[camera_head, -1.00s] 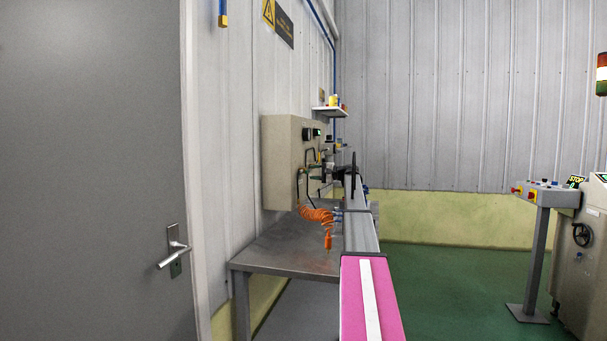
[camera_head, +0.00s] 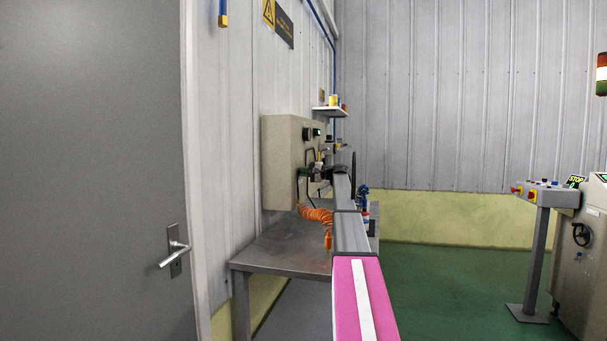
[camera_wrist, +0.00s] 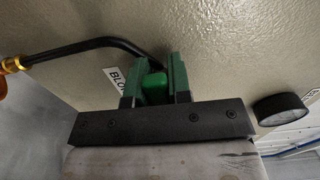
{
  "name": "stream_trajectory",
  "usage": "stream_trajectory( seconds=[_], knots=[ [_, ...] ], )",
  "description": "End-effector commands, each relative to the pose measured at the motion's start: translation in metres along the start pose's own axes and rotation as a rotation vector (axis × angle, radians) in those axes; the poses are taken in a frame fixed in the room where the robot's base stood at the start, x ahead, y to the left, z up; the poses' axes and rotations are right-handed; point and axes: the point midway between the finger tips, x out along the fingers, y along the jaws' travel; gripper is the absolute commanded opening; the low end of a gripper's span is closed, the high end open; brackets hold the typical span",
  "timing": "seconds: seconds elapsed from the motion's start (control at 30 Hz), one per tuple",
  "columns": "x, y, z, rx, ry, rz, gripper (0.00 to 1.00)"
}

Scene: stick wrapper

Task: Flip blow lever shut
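In the wrist view, my gripper (camera_wrist: 154,85) has green fingers close to the beige panel. The fingers stand a small distance apart. A green piece (camera_wrist: 155,92) fills the lower gap between them; it may be the blow lever's grip, but I cannot tell whether they clamp it. A partly covered white label reading "BLO" (camera_wrist: 115,77) is left of the fingers. A black tube (camera_wrist: 90,44) runs from a brass fitting (camera_wrist: 12,65) at left to behind the fingers. In the head view, the panel box (camera_head: 283,160) is on the left wall and my arm's end hides its right part.
A round black gauge or knob (camera_wrist: 280,108) is right of the gripper in the wrist view. An orange coiled hose (camera_head: 316,214) hangs below the box, over a metal table (camera_head: 270,251). A small shelf (camera_head: 330,112) is above.

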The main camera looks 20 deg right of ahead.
Motion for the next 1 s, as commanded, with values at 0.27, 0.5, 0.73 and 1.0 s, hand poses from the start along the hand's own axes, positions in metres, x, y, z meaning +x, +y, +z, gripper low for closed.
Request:
stream_trajectory(
  seconds=[0.27, 0.5, 0.73, 1.0],
  knots=[
    [0.000, -0.002, 0.000, 0.032, 0.000, 0.001, 0.00],
    [0.000, -0.009, -0.001, 0.160, 0.000, 0.000, 0.00],
    [0.000, -0.020, -0.004, 0.365, 0.000, 0.000, 0.00],
    [0.000, -0.032, -0.011, 0.621, 0.000, 0.001, 0.00]
  ],
)
